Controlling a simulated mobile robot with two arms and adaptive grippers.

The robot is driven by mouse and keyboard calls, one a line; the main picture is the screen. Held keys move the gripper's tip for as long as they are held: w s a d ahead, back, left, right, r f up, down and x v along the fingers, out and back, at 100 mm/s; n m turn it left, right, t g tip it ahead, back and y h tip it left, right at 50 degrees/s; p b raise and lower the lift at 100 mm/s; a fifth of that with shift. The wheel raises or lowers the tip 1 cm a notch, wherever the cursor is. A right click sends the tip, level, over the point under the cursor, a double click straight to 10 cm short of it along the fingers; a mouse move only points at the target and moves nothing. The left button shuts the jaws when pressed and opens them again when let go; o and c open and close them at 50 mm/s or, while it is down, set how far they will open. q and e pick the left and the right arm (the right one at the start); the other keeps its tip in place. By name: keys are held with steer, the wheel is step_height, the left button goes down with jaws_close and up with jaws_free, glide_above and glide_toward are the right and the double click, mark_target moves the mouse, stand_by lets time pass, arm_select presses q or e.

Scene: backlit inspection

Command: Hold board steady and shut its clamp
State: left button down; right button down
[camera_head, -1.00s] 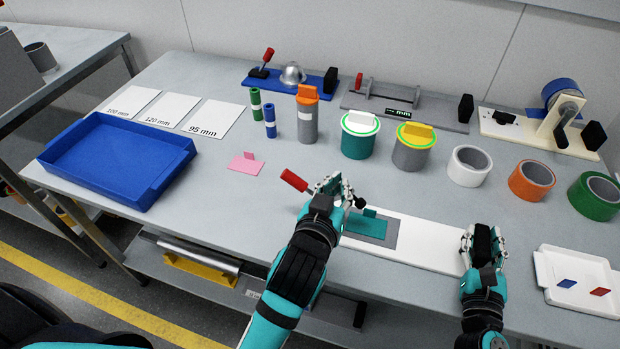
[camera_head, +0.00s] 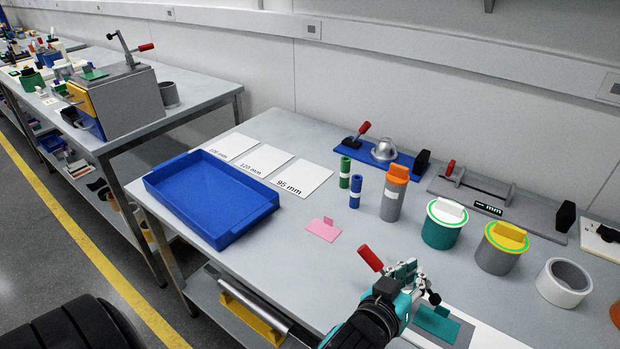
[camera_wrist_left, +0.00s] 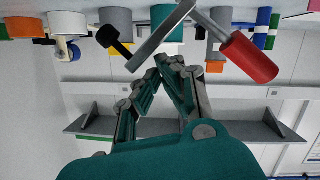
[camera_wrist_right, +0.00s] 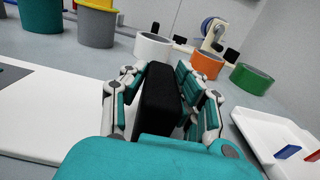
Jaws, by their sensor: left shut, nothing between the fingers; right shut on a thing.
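The white board (camera_head: 484,340) lies at the bottom right of the head view, bearing a grey plate and a teal piece (camera_head: 437,322). Its clamp has a red handle (camera_head: 371,258), which sticks up to the left, and a black tip (camera_head: 434,298). My left gripper (camera_head: 408,272) is shut and empty beside the clamp. In the left wrist view, the red handle (camera_wrist_left: 247,57) and grey lever lie just beyond the closed fingertips (camera_wrist_left: 172,65); contact is unclear. My right gripper (camera_wrist_right: 158,72) is shut on a black block (camera_wrist_right: 160,105) beside the white board's end (camera_wrist_right: 45,115).
A pink card (camera_head: 323,230) lies left of the clamp. A blue tray (camera_head: 211,198) stands further left. Green-rimmed canisters (camera_head: 443,224) and a white tape roll (camera_head: 565,283) stand behind the board. A white tray (camera_wrist_right: 275,140) is right of my right gripper.

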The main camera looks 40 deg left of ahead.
arm_select(q)
steer(key=a+n+t+h, duration=0.2)
steer(key=a+n+h, duration=0.1)
steer(key=a+n, duration=0.75)
steer(key=d+r+v, duration=0.1)
steer(key=v, duration=0.9)
steer(key=w+a+r+m+t+y, duration=0.1)
steer(key=w+a+r+m+y, duration=0.1)
steer(key=w+a+r, duration=0.5)
steer(key=w+a+r+m+t+y, duration=0.1)
steer(key=w+a+r+y, duration=0.2)
steer(key=a, duration=0.5)
steer(key=s+d+f+n, duration=0.3)
steer(key=d+f+n, duration=0.2)
steer(key=f+n, duration=0.1)
steer(key=s+d+f+n+h, duration=0.1)
steer(key=s+d+f+n, duration=0.3)
steer(key=n, duration=0.3)
steer(key=s+d+f+n, duration=0.4)
steer(key=d+f+n, duration=0.2)
steer(key=f, duration=0.1)
steer(key=shift+f+n+g+h, duration=0.3)
steer(key=shift+f+n+g, duration=0.05)
steer(key=shift+g, duration=0.05)
steer(key=shift+f+n, duration=0.2)
steer(key=shift+n, duration=0.1)
steer(key=w, duration=0.9)
steer(key=shift+w+d+r, duration=0.15)
steer(key=shift+w+r, duration=0.05)
steer(key=shift+w, duration=0.05)
